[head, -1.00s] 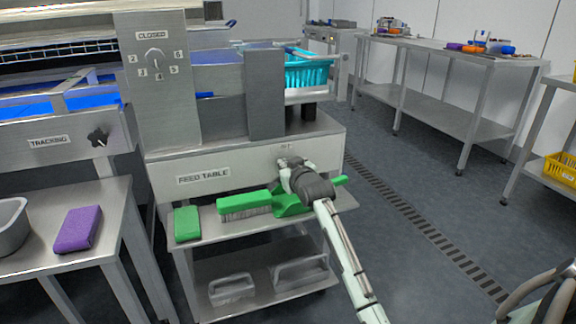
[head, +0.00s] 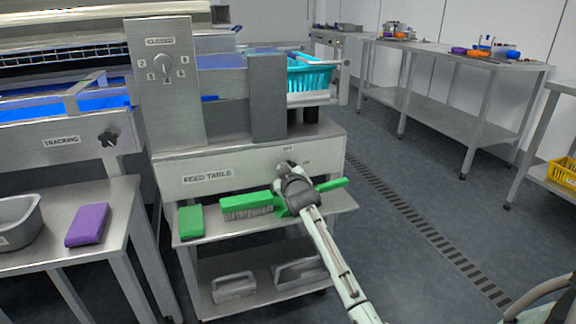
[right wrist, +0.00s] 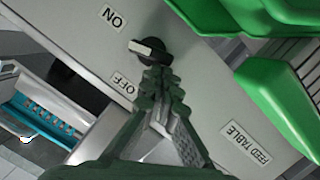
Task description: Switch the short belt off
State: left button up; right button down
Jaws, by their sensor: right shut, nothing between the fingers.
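The switch panel marked FEED TABLE (head: 235,178) is the pale front below the machine. In the right wrist view the black knob (right wrist: 153,51) has a white pointer lying between the ON label (right wrist: 113,17) and the OFF label (right wrist: 124,86). In the head view the OFF label (head: 287,149) shows above my gripper, and the knob is mostly hidden behind it. My right gripper (head: 284,170) is shut and empty. In the right wrist view its fingertips (right wrist: 157,72) are at the knob's lower edge; I cannot tell whether they touch. My left gripper is not in view.
Below the panel a shelf holds a green brush (head: 246,204), a green block (head: 191,221) and a green dustpan under my right arm. Another dial marked CLOSED (head: 163,65) and a tracking knob (head: 107,139) are at left. A teal basket (head: 309,76) stands behind.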

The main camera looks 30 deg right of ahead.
jog(key=shift+a+f+n, duration=0.15)
jog(key=shift+f+n, duration=0.2)
jog(key=shift+n, duration=0.55)
jog(key=shift+f+n+h+b, duration=0.2)
jog(key=shift+n+h+b, duration=0.1)
jog(key=shift+n+h, duration=0.15)
jog(key=n+b, duration=0.1)
jog(key=n, duration=0.1)
jog(key=f+n+h+b, duration=0.1)
jog(key=n, duration=0.1)
jog(key=shift+t+b, duration=0.3)
jog(key=shift+b, duration=0.05)
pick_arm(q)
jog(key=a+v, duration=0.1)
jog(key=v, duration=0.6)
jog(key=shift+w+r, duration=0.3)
pick_arm(e)
jog(key=shift+a, duration=0.1)
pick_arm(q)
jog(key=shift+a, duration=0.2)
pick_arm(e)
jog(key=shift+w+a, duration=0.1)
